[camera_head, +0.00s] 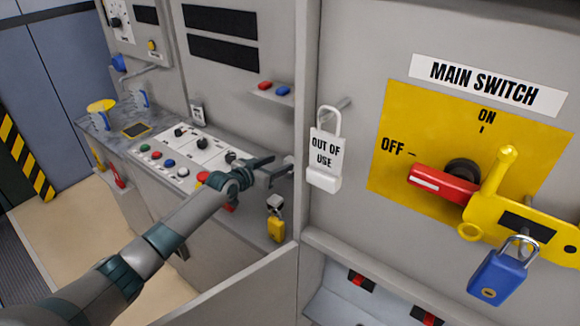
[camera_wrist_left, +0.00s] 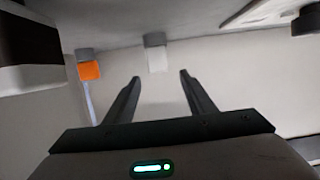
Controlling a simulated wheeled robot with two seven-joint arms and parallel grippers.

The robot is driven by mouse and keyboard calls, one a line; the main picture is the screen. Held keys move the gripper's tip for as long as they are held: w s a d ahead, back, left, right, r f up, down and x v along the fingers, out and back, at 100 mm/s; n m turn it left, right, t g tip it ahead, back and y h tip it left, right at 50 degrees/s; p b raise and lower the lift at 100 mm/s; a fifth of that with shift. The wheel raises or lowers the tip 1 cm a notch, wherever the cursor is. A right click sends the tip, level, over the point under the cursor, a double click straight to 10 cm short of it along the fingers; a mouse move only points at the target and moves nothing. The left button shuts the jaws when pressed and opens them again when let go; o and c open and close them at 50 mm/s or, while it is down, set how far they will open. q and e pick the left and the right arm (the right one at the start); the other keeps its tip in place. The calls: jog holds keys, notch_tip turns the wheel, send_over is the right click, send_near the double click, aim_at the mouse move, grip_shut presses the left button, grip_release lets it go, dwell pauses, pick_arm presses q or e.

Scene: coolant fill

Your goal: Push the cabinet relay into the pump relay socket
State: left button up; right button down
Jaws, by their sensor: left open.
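My left gripper (camera_head: 276,170) reaches in from the left over the control desk, near the upright panel edge. In the left wrist view the gripper (camera_wrist_left: 159,76) is open, with nothing between its fingers. A white block (camera_wrist_left: 155,54) sits beyond the fingertips, between their lines and apart from them. An orange block (camera_wrist_left: 89,70) is left of it. I cannot tell whether either is the cabinet relay. I cannot identify the pump relay socket. My right gripper is not in view.
An "OUT OF USE" tag (camera_head: 324,160) hangs right of the left gripper. A yellow padlock-like item (camera_head: 276,229) is below it. The main switch's red handle (camera_head: 443,184) and a blue padlock (camera_head: 503,272) are at right. A small shelf (camera_head: 272,97) holds red and blue items.

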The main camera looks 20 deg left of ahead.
aim_at(287, 162)
pick_arm(q)
jog(key=shift+f, duration=0.1)
jog(key=b+x, duration=0.3)
jog(key=shift+s+f, duration=0.15)
jog(key=shift+f, duration=0.15)
jog(key=shift+b+x, duration=1)
jog(key=shift+x, duration=0.1)
jog(key=shift+d+r, duration=0.1)
jog(key=shift+r, duration=0.05)
jog(key=c, duration=1.1)
